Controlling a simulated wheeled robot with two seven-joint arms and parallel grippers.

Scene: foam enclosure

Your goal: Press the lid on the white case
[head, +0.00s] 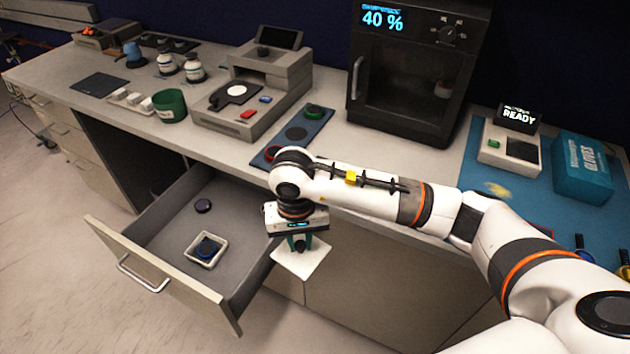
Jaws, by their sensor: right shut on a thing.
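The white case (191,255) sits in the open drawer, a small square tray with its top open and a dark, blue-rimmed round thing (207,247) inside it. My right gripper (300,245) points down and is shut on a flat, square white lid (301,264). The lid hangs to the right of the drawer, in front of the cabinet, apart from the case. The fingertips are partly hidden by the gripper body. My left gripper is not in view.
The open drawer (250,190) has a raised front panel and side walls; a dark round piece (203,206) lies on its floor. The worktop (225,150) behind holds a grey machine (270,75), a green cup (170,105), a dark oven (415,75) and a blue glove box (583,170).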

